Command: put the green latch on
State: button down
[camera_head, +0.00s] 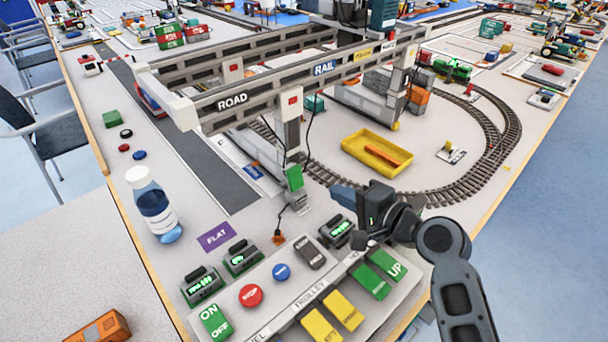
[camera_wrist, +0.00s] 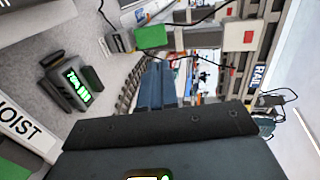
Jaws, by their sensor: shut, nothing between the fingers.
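A green rocker marked ON and OFF (camera_head: 215,322) sits at the left of the grey control panel (camera_head: 272,308). A separate small green block (camera_head: 294,178) is on the near gantry leg; it also shows in the wrist view (camera_wrist: 151,36). I cannot tell which of these the task calls the latch. My gripper (camera_head: 338,193) is above the table behind the panel, right of the green block and apart from it. Its blue fingers (camera_wrist: 158,84) are together and empty. The ON/OFF rocker is out of the wrist view.
The panel also bears a red STOP button (camera_head: 250,295), a blue button (camera_head: 281,271), yellow rockers (camera_head: 343,310) and green rockers (camera_head: 383,265). Small displays (camera_head: 203,286) stand behind it. A bottle (camera_head: 152,205) stands left.

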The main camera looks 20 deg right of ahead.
aim_at(296, 177)
jog(key=p+x, duration=0.1)
jog(key=x, duration=1.1)
jog(key=shift+r, duration=0.1)
jog(key=shift+w+a+r+p, duration=0.25)
jog(key=shift+w+p, duration=0.1)
jog(key=shift+w, duration=0.1)
jog(key=shift+w+a, duration=0.2)
jog(key=shift+w, duration=0.65)
jog(key=shift+r, duration=0.1)
